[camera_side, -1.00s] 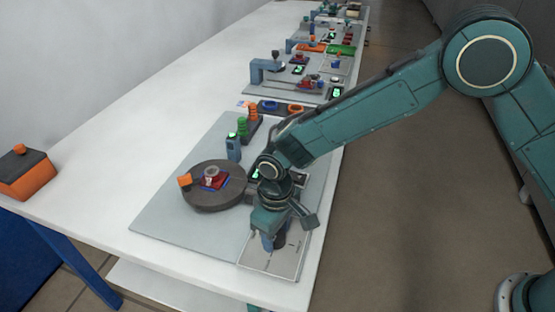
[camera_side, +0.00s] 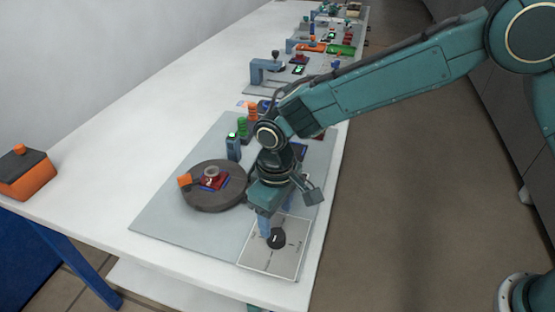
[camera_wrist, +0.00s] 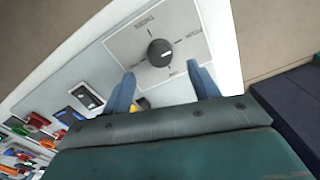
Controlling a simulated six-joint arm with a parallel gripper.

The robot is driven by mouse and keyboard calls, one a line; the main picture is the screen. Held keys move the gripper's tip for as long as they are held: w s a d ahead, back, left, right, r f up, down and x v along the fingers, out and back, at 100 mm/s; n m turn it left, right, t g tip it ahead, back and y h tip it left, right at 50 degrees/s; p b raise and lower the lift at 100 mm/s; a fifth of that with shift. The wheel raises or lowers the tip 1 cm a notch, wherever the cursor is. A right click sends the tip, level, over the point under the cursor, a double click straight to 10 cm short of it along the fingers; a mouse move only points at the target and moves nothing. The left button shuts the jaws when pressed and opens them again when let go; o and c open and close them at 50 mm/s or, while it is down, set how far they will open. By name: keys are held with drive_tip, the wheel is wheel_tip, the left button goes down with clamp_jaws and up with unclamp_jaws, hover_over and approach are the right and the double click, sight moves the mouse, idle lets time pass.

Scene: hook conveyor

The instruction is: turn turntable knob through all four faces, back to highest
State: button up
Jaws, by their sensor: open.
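The dark round knob (camera_side: 277,238) stands on a pale square dial plate (camera_side: 290,262) at the front of the grey board. The wrist view also shows the knob (camera_wrist: 160,52) with a white pointer line, and the plate has markings around it. My gripper (camera_side: 266,226) is open, raised beside the knob and apart from it; in the wrist view its two blue fingers (camera_wrist: 163,85) are spread, with the knob beyond them. The dark round turntable (camera_side: 214,200) is left of the gripper and bears a red and blue block with a grey ring (camera_side: 211,172) on top.
An orange block (camera_side: 185,181) is at the turntable's left edge. A blue post with a lit green screen (camera_side: 233,147) and stacks of green and orange rings stand behind. An orange and black box (camera_side: 26,172) is far left. The table between is clear.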

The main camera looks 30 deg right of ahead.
sight(277, 234)
wheel_tip(277, 234, up, 8)
drive_tip(key=shift+f, duration=0.25)
drive_tip(key=shift+d, duration=0.1)
idle(0.8)
drive_tip(key=s+d+r+m+t, duration=0.1)
drive_tip(key=s+d+r, duration=0.1)
drive_tip(key=d+r, duration=0.35)
drive_tip(key=s+d+r+m+t+y, duration=0.1)
drive_tip(key=s+d+r, duration=0.25)
drive_tip(key=d, duration=0.35)
drive_tip(key=s+d+r+m+t, duration=0.1)
drive_tip(key=s+d+r, duration=0.1)
drive_tip(key=d+r, duration=0.35)
drive_tip(key=s+d+m+t, duration=0.1)
drive_tip(key=s+d, duration=0.4)
drive_tip(key=s, duration=0.3)
drive_tip(key=s+d+m+t+h, duration=0.1)
drive_tip(key=s+d, duration=0.5)
drive_tip(key=s, duration=0.1)
drive_tip(key=shift+s+d+f+m+t, duration=0.25)
drive_tip(key=shift+s+f+m+t, duration=0.05)
drive_tip(key=shift+s+f+m, duration=0.1)
